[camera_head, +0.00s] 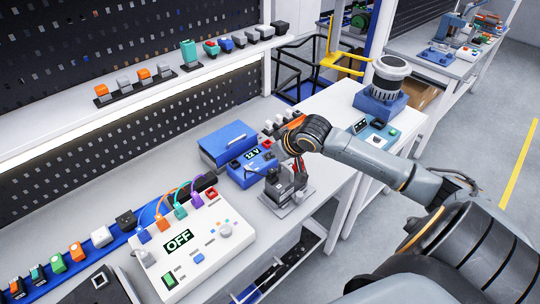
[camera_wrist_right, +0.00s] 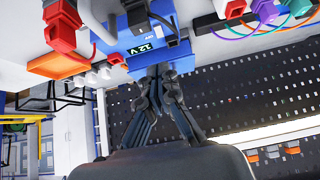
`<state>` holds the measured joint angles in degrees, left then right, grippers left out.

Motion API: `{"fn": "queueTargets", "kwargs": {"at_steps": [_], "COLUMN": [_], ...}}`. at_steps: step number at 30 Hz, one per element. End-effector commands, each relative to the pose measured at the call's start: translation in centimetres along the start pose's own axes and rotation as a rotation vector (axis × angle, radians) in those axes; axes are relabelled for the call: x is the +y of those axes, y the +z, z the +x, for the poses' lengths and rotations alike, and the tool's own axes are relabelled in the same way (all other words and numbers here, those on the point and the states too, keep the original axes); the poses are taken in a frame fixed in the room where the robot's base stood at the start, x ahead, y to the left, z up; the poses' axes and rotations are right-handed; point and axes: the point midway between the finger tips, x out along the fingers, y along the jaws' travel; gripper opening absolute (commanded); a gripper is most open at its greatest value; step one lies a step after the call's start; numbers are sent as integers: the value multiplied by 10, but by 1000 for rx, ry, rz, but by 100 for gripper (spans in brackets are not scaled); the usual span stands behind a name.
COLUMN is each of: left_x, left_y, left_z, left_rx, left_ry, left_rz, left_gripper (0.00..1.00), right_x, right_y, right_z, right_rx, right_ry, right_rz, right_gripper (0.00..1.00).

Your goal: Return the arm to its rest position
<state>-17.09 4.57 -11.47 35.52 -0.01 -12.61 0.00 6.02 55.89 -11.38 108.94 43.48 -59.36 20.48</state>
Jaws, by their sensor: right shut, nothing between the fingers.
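My right arm reaches in from the right in the head view. My right gripper (camera_head: 284,143) is near the blue 12 V box (camera_head: 250,166), partly hidden by my wrist. In the right wrist view its dark fingers (camera_wrist_right: 160,72) are closed together and empty, with their tips in front of the blue 12 V box (camera_wrist_right: 160,48). I cannot tell whether the tips touch the box. My left gripper is not in view.
A dark clamp-like device (camera_head: 287,188) stands close below my wrist. A white control box (camera_head: 188,258) reading OFF, with coloured cables, is at the front left. A blue case (camera_head: 228,140) lies behind. A grey-topped machine (camera_head: 388,75) stands on the right table.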

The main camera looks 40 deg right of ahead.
Motion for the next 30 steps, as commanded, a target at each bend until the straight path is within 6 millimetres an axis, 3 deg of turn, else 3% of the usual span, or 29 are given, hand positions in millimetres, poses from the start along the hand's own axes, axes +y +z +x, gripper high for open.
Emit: {"fn": "queueTargets", "kwargs": {"at_steps": [11,14,17,20,24,30], "left_x": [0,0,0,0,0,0], "left_y": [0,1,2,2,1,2], "left_z": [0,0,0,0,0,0], "left_rx": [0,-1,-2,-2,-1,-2], "left_ry": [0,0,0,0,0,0], "left_rz": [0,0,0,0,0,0], "left_gripper": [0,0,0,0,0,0], "right_x": [0,-8,-35,-80,-143,-179], "right_y": [0,8,35,82,150,200], "right_z": [0,3,9,12,-5,-38], "right_rx": [0,-11,-46,-102,-180,-254], "right_ry": [0,-9,-32,-66,-92,-78], "right_rz": [0,-8,-40,-90,-146,-153], "right_gripper": [0,0,0,0,0,0]}}
